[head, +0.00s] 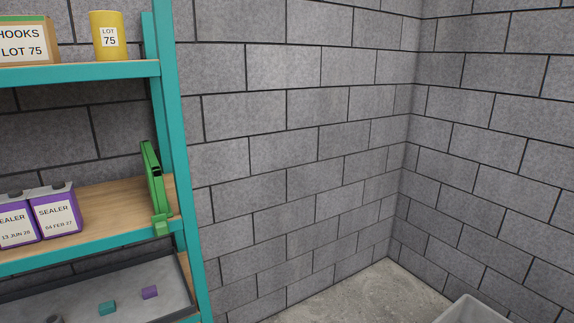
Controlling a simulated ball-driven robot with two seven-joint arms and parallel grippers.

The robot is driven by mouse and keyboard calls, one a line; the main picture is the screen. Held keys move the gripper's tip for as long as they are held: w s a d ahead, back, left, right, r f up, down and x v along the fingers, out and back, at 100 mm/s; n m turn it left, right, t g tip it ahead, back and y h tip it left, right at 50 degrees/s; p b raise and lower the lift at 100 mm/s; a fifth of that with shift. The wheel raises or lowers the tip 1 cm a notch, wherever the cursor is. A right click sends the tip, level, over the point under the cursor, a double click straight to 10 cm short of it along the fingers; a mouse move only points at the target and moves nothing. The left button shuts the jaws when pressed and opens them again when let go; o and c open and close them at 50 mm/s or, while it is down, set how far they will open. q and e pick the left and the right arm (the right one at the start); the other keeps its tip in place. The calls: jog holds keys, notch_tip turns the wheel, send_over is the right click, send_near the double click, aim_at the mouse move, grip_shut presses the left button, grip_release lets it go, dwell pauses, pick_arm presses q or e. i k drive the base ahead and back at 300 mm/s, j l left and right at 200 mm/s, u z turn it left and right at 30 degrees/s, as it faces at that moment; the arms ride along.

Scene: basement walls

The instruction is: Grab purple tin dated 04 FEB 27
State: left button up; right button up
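A purple tin (57,212) with a white label reading "SEALER 04 FEB 27" stands on the wooden middle shelf (115,200) at the left. A second purple tin (17,227) stands close against its left side. Its label reads "SEALER" and what looks like "13 JUN 28", partly cut by the picture's left edge. Both tins have dark caps on top. Neither of my grippers shows in the head view.
A green object (153,178) stands at the shelf's right end by the teal post (182,180). Above are a yellow can (107,36) and a HOOKS box (27,42). Below, a grey tray (75,302) holds small blocks. A grey bin (468,311) is at bottom right.

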aim_at(56, 208)
jog(key=u, duration=1.55)
